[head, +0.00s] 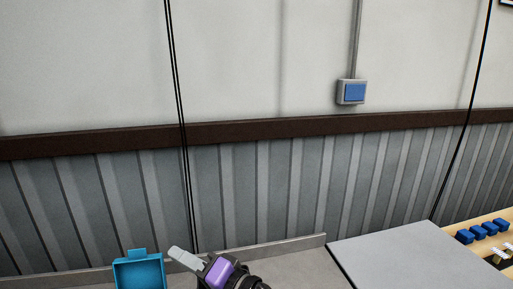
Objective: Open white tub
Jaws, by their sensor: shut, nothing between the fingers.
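No white tub shows in the head view. My gripper (176,254) is at the bottom, left of centre, with its pale grey fingers together and pointing up and left. A purple part shows on its dark body, and nothing shows in the fingers. The lower part of my arm is cut off by the frame's bottom edge. A blue carton (159,272) with a raised tab stands just left of my fingers, apart from them in the picture. Its lower part is out of frame.
A grey counter (70,278) with a low back rim runs along the ribbed wall. A flat grey panel (410,262) lies to the right. Beyond it, several blue blocks (480,233) sit on a wooden surface. A blue-fronted wall box (353,92) hangs above.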

